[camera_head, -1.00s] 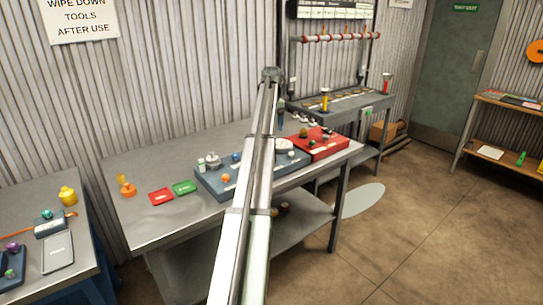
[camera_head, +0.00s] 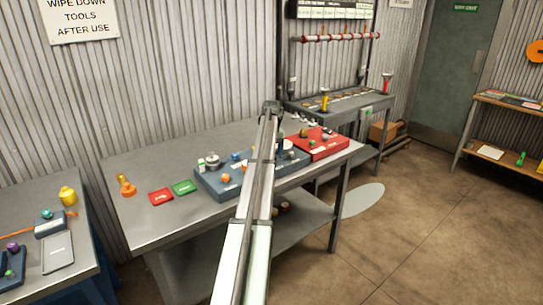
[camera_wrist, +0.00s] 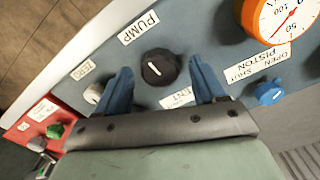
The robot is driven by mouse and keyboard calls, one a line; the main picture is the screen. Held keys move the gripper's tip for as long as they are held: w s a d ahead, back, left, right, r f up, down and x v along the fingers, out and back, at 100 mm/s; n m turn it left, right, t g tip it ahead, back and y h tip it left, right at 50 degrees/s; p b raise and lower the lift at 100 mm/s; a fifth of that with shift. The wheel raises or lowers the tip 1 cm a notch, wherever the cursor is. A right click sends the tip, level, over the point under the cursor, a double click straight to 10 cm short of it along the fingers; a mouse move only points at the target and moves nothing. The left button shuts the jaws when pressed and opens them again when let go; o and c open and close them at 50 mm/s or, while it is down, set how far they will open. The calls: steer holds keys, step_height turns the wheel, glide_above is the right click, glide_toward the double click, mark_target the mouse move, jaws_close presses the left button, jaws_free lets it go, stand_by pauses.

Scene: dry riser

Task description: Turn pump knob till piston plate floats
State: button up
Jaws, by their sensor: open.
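The black pump knob (camera_wrist: 158,67) sits on the blue-grey panel below the PUMP label (camera_wrist: 139,28) in the wrist view. A light mark shows on its face. My gripper (camera_wrist: 158,80) is open, with one blue finger on each side of the knob and a gap on both sides. A blue knob (camera_wrist: 269,92) sits beside the OPEN/SHUT PISTON label (camera_wrist: 257,65). In the head view the blue panel (camera_head: 222,194) lies on the metal table, and my arm crosses in front of part of it. I cannot make out a piston plate in either view.
An orange-rimmed gauge (camera_wrist: 285,15) stands near the blue knob. A white knob (camera_wrist: 93,94) is by the ZERO label. A red panel (camera_head: 318,150) adjoins the blue one. The table's back left is clear.

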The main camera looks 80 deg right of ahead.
steer(key=shift+f, duration=0.25)
steer(key=shift+c, duration=0.2)
steer(key=c, duration=1)
steer(key=shift+m, duration=1.3)
steer(key=o, duration=1)
steer(key=shift+o, duration=0.2)
